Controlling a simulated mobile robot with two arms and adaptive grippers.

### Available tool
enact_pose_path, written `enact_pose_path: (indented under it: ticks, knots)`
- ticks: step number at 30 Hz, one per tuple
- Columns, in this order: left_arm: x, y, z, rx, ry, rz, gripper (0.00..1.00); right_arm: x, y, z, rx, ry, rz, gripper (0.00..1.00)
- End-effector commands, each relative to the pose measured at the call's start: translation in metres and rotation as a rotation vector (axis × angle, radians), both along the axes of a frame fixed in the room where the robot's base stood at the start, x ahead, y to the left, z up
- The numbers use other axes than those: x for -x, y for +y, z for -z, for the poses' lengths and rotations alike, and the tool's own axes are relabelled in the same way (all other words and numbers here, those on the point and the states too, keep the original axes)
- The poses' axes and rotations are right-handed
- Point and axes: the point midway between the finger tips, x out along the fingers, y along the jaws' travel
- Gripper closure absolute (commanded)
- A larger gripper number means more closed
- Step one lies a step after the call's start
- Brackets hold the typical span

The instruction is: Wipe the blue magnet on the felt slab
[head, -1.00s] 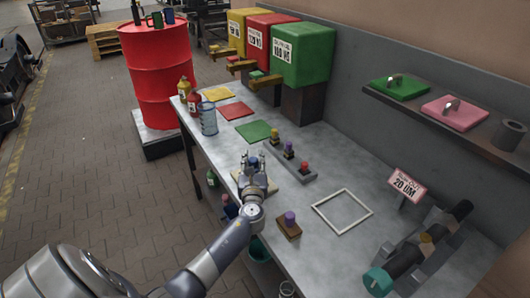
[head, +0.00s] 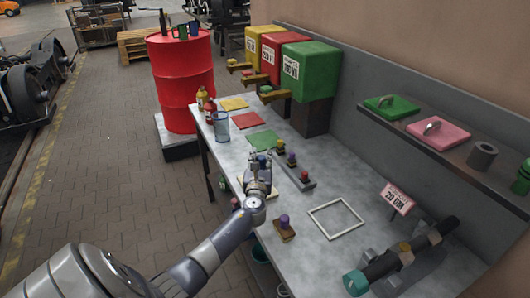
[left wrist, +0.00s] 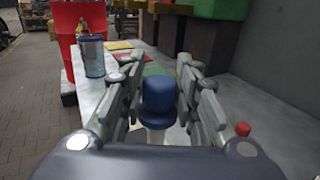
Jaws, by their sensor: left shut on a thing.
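The blue magnet (left wrist: 159,92), a dark blue knob with a pale lower part, stands upright between the fingers of my left gripper (left wrist: 160,85) in the left wrist view. The left gripper (head: 259,163) is shut on it. In the head view, the gripper is over the pale felt slab (head: 274,191) on the bench, and its fingers hide most of the magnet. The gripper and wrist cover much of the slab. I cannot tell whether the magnet touches it. My right gripper is not in view.
A grey rack (head: 294,170) with yellow, purple and red knobs stands just right of the gripper. A brown block with a purple knob (head: 284,227) and a white square frame (head: 336,219) lie nearer. A blue-grey can (head: 221,126) and bottles stand at the left edge.

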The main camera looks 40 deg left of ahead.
Motion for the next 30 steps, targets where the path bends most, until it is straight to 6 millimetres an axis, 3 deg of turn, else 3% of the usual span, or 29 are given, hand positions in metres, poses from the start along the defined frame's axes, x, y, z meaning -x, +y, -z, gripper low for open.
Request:
enact_pose_path:
  ticks: [3,10,17,22,30]
  knots:
    - [-0.001,0.007,-0.014,0.0,-0.002,0.001,0.99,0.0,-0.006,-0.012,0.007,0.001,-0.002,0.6]
    - [-0.002,0.009,-0.014,0.0,-0.003,0.001,0.99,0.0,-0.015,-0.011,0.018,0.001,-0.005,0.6]
    - [-0.002,0.009,-0.018,0.0,-0.002,0.001,0.99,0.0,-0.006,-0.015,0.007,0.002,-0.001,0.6]
    - [-0.002,0.009,-0.037,-0.001,-0.003,0.002,0.99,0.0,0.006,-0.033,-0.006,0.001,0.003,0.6]
    - [-0.002,0.008,-0.07,0.0,-0.002,0.002,0.99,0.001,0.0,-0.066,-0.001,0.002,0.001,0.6]
